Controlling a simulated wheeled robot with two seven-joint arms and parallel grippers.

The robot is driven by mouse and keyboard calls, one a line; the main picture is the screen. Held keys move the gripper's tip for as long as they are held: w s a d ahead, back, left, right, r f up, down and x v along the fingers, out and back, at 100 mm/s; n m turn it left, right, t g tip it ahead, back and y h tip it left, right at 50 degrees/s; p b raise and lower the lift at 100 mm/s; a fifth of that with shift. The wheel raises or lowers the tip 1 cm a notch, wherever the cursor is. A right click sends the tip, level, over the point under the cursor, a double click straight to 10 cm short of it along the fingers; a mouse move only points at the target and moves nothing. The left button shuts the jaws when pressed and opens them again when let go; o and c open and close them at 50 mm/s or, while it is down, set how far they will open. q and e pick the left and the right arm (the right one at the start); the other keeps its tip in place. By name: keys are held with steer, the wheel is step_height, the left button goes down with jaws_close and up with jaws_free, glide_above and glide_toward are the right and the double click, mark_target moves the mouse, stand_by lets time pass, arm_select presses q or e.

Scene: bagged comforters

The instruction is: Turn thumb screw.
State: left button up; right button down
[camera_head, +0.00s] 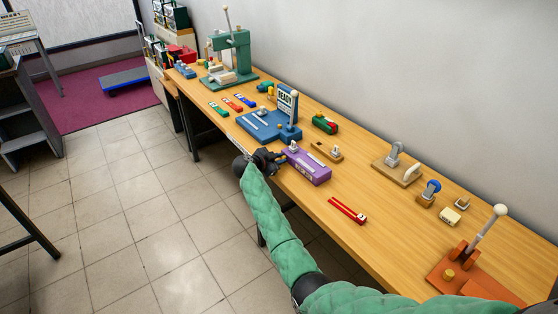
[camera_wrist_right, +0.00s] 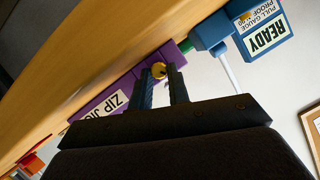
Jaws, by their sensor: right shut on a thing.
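The purple zip jig (camera_head: 307,168) sits near the front edge of the bench, and its purple body and white ZIP label show in the right wrist view (camera_wrist_right: 122,92). A small brass thumb screw (camera_wrist_right: 158,70) is on the jig, between the fingertips of my right gripper (camera_wrist_right: 160,74). In the head view my right gripper (camera_head: 272,160) reaches in from the front at the left end of the jig and hides the screw. The fingers are shut on the screw. My left gripper is in neither view.
The wooden bench (camera_head: 300,212) runs along the wall. A blue pull gauge fixture (camera_head: 268,125) with a READY sign stands just beyond the jig. A red strip tool (camera_head: 347,210) and an orange lever fixture (camera_head: 462,274) lie nearer. Bare bench lies between them.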

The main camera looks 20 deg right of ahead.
steer(key=shift+f+m+t, duration=0.2)
steer(key=shift+m+t, duration=0.1)
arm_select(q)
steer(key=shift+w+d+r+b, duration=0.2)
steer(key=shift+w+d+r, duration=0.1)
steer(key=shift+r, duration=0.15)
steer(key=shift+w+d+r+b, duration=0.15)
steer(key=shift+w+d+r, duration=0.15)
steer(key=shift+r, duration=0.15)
arm_select(e)
steer(key=shift+s+r+m+t, duration=0.15)
steer(key=shift+m+t, duration=0.25)
steer(key=shift+m, duration=0.2)
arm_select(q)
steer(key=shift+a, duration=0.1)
arm_select(e)
steer(key=c, duration=1.3)
jaws_free()
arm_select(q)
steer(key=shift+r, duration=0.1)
